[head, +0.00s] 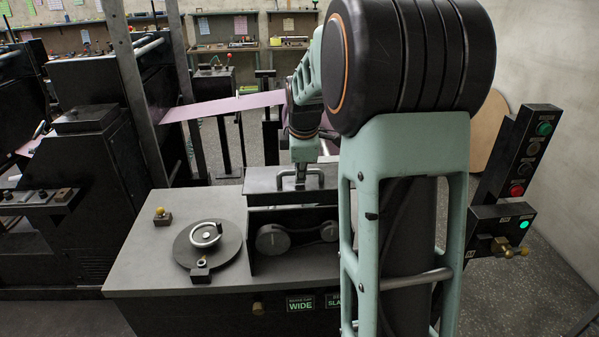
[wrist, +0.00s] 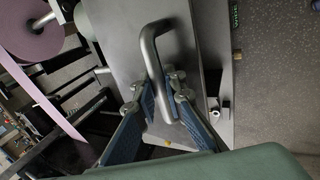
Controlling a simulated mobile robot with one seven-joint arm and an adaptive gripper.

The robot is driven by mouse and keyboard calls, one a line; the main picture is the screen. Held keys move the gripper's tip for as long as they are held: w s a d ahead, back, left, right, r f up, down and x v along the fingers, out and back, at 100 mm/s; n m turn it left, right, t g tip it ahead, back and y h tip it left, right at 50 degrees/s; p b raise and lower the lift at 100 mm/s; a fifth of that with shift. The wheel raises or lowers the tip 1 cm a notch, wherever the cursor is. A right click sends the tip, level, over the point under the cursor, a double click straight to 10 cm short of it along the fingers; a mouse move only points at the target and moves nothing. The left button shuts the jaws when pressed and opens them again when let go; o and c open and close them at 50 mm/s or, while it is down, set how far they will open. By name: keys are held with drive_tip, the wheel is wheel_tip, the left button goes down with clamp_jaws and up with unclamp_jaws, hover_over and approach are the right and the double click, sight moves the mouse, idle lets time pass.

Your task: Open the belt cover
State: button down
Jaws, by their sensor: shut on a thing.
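The belt cover (head: 262,184) is a dark flat lid with a raised bar handle (head: 316,178), on top of a dark housing on the grey bench. Below it, two round pulleys (head: 275,238) show through the housing's open front. I cannot tell whether the lid is raised off the housing. My gripper (head: 300,180) reaches down from above onto the handle. In the wrist view, the cover (wrist: 120,45) fills the middle, and the blue-padded fingers of my gripper (wrist: 161,88) are on either side of the handle (wrist: 152,58), shut on it. My arm hides the housing's right side.
A round dark plate with a crank handle (head: 206,234) and a small yellow-knobbed block (head: 162,216) are on the bench left of the housing. A pink web (head: 225,106) runs behind. A control post with green and red buttons (head: 517,190) stands at right.

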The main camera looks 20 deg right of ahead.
drive_tip(key=shift+w, duration=0.1)
idle(0.3)
drive_tip(key=c, duration=2.3)
unclamp_jaws()
drive_tip(key=v, duration=1.2)
drive_tip(key=shift+w+r, duration=0.1)
